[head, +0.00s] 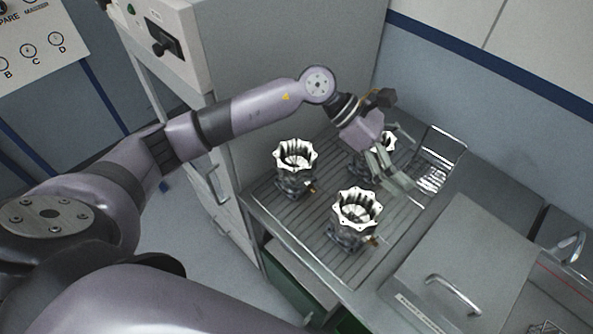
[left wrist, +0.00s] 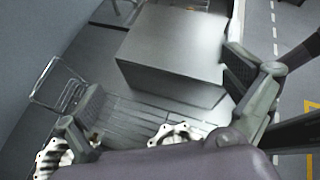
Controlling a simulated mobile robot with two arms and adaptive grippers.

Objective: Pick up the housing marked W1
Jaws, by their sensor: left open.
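Three pale machined housings with scalloped rims stand upright on dark bases on a slatted surface (head: 318,240). In the head view one is at the left (head: 294,158), one at the front (head: 357,210), and one at the back (head: 388,144), partly hidden behind my left gripper (head: 394,182). I cannot read a W1 mark on any of them. My left gripper is open and empty, its fingers beside and in front of the back housing. In the left wrist view its fingers (left wrist: 163,82) are spread, with parts of two housing rims (left wrist: 175,134) (left wrist: 52,157) low in the picture.
A wire rack (head: 436,172) stands right of the back housing; it also shows in the left wrist view (left wrist: 58,82). A grey box with a handled lid (head: 455,265) is at the front right. A tall grey cabinet (head: 285,60) stands behind left.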

